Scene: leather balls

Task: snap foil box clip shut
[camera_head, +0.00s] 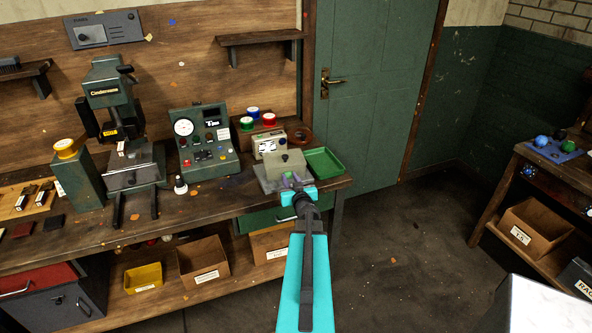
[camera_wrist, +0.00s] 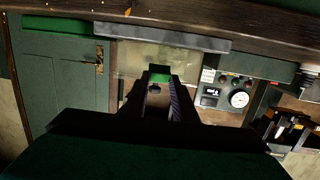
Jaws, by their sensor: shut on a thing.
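In the wrist view my gripper's fingers (camera_wrist: 158,76) reach toward a pale tan surface (camera_wrist: 140,57), probably the same box. A small green patch shows between the fingertips. The jaws are shut on a small part there, apparently the clip. The fingers largely hide it, and I cannot tell whether the clip is latched.
A green tray (camera_head: 324,163) stands just right of the box. A control panel with a dial (camera_head: 204,142) and a press (camera_head: 117,130) stand to the left. A small meter box (camera_head: 269,146) is behind. Open floor (camera_head: 410,240) lies to the right of the bench.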

